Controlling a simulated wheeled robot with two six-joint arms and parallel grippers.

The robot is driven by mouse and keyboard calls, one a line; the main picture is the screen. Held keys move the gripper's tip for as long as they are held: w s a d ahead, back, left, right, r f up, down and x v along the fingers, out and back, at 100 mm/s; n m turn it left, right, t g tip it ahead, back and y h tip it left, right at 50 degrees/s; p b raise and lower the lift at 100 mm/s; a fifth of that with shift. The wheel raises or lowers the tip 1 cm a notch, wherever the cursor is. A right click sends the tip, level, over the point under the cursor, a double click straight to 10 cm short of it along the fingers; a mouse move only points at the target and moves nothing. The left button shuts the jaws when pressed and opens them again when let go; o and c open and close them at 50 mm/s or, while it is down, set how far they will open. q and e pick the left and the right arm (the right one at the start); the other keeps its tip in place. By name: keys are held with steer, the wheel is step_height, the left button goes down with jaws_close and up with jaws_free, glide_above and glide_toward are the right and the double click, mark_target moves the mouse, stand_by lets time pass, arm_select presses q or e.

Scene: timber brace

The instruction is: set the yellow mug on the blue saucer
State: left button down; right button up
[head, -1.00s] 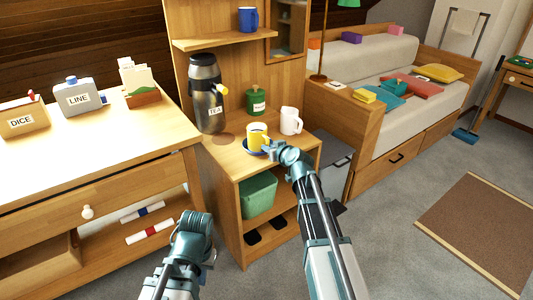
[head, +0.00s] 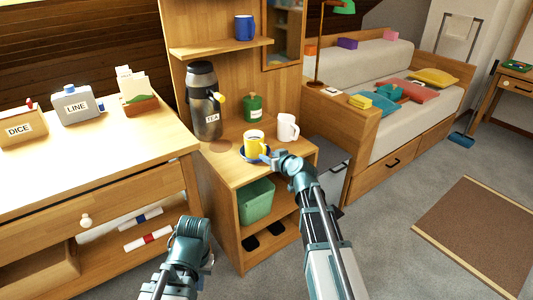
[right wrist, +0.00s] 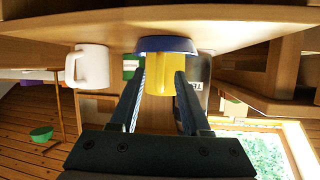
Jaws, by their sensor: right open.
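The yellow mug (head: 254,142) stands upright on the blue saucer (head: 244,156) on top of the wooden cabinet. In the right wrist view, where the scene is upside down, the yellow mug (right wrist: 160,75) rises from inside the blue saucer's rim (right wrist: 166,45). My right gripper (right wrist: 160,82) is open, with one finger on each side of the mug. The head view shows the right gripper (head: 268,157) at the mug's front right. My left gripper (head: 190,245) is low in front of the drawer unit, away from the mug; its fingers are not clear.
A white mug (head: 287,127) stands just right of the yellow mug. A green jar (head: 253,107) and a tall tea dispenser (head: 204,102) stand behind. A blue mug (head: 245,27) is on the upper shelf. The cabinet's open shelf holds a green bin (head: 256,201).

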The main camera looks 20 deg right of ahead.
steer(key=p+v, duration=0.2)
steer(key=v, duration=0.6)
steer(key=shift+s+r+p, duration=0.2)
steer(key=shift+s+p, duration=0.15)
steer(key=s+a+f+n+g+y, duration=0.1)
steer(key=s+a+f+n+g, duration=0.1)
steer(key=s+a+f+g, duration=0.5)
steer(key=s+a+f+n+g, duration=0.15)
steer(key=s+a+f, duration=0.3)
steer(key=a, duration=0.65)
steer(key=s+f+m+g+h, duration=0.1)
steer(key=s+g+h, duration=0.4)
steer(key=s, duration=0.9)
steer(key=shift+a+f, duration=0.3)
steer(key=shift+f, duration=0.2)
